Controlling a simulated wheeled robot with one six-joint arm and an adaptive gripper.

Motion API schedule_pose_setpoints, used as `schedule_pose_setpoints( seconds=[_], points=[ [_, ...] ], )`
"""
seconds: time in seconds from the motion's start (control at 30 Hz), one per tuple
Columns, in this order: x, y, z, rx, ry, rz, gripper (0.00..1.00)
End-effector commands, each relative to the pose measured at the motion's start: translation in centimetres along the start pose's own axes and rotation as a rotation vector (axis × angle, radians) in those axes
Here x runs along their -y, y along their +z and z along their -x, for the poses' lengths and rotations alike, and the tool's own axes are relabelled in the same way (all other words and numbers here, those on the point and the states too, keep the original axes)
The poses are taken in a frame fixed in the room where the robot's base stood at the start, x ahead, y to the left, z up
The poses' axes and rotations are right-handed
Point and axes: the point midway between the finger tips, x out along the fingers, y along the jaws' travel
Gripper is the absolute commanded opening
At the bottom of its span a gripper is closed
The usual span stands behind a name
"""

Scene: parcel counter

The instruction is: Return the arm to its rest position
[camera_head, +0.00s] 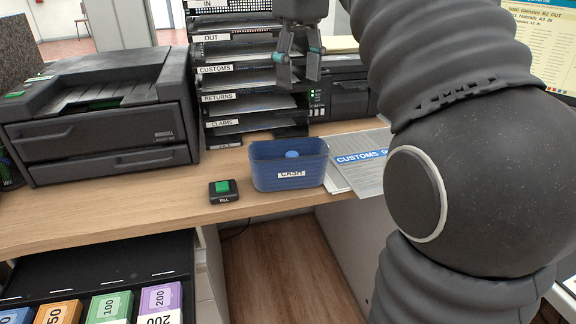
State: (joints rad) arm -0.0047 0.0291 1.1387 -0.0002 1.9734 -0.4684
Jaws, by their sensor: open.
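My gripper (300,68) hangs at the top centre, in front of the labelled letter trays. Its two dark fingers with teal marks are apart, and nothing shows between them. My large grey arm fills the right side of the view and hides part of the counter and what stands behind it.
A blue CASH bin (258,178) and a small black box with a green TILL button (222,188) stand on the counter (120,203). Letter trays (230,115), a printer (100,120) and CUSTOMS papers (368,172) surround them. An open drawer (85,268) holds banknote bundles.

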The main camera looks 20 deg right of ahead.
Motion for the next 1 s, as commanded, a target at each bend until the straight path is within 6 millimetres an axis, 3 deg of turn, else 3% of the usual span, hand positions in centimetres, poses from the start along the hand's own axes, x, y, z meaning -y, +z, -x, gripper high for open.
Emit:
schedule_pose_setpoints(
  seconds=[0.17, 0.37, 0.67, 1.0],
  points=[
    [0.2, 0.5, -0.5, -0.013, 0.007, -0.014, 0.54],
    [1.2, 2.4, -3.5, -0.085, 0.039, -0.089, 0.54],
    [3.3, 6.5, -11.2, -0.235, 0.087, -0.238, 0.54],
    [6.0, 11.6, -22.0, -0.405, 0.113, -0.395, 0.54]
  ],
)
